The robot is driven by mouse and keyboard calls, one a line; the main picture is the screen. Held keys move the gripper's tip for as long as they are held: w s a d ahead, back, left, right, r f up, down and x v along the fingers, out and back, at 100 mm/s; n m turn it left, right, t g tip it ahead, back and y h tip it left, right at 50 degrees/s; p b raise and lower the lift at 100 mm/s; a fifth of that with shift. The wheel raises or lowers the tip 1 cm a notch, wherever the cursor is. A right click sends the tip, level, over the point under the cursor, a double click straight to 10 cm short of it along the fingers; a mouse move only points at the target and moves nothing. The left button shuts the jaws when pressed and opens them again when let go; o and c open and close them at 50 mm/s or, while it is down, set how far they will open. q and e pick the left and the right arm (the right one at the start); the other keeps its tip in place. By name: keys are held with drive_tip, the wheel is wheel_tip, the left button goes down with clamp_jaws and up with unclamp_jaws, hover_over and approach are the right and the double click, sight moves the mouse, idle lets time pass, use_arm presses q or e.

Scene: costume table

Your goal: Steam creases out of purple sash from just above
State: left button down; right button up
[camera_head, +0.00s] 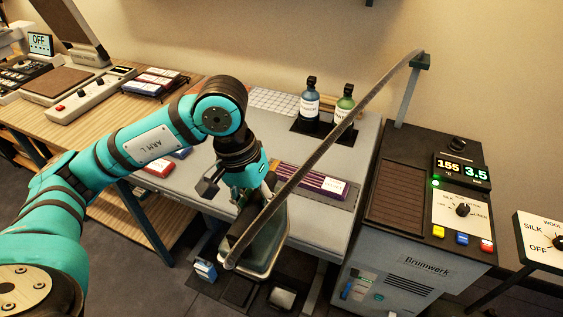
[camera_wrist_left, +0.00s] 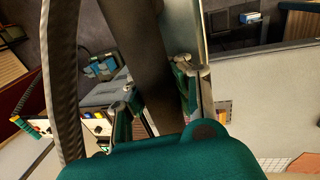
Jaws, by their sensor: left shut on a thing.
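The purple sash (camera_head: 315,182) lies flat in folds on the grey table, with a white label at its right end. My left gripper (camera_head: 243,197) is shut on the handle of a steam iron (camera_head: 265,245), in front of the sash at the table's front edge. The iron is apart from the sash. Its sole is hidden from the head camera. In the left wrist view my left gripper's fingers (camera_wrist_left: 158,92) stand on either side of a dark handle part (camera_wrist_left: 150,60). My right gripper is in neither view.
A ribbed hose (camera_head: 325,145) runs from the iron up to a post on the steam station (camera_head: 415,260), crossing in front of the table. Two bottles, blue (camera_head: 310,103) and green (camera_head: 344,108), stand behind the sash. The grey table (camera_head: 330,225) is bare in front of it.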

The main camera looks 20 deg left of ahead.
use_arm(q)
drive_tip(key=w+n+t+y, duration=0.2)
drive_tip(key=w+n, duration=1.3)
drive_tip(key=w, duration=1.2)
wheel_tip(320, 180, down, 6)
drive_tip(key=shift+s+a, duration=0.15)
drive_tip(key=shift+a, duration=0.3)
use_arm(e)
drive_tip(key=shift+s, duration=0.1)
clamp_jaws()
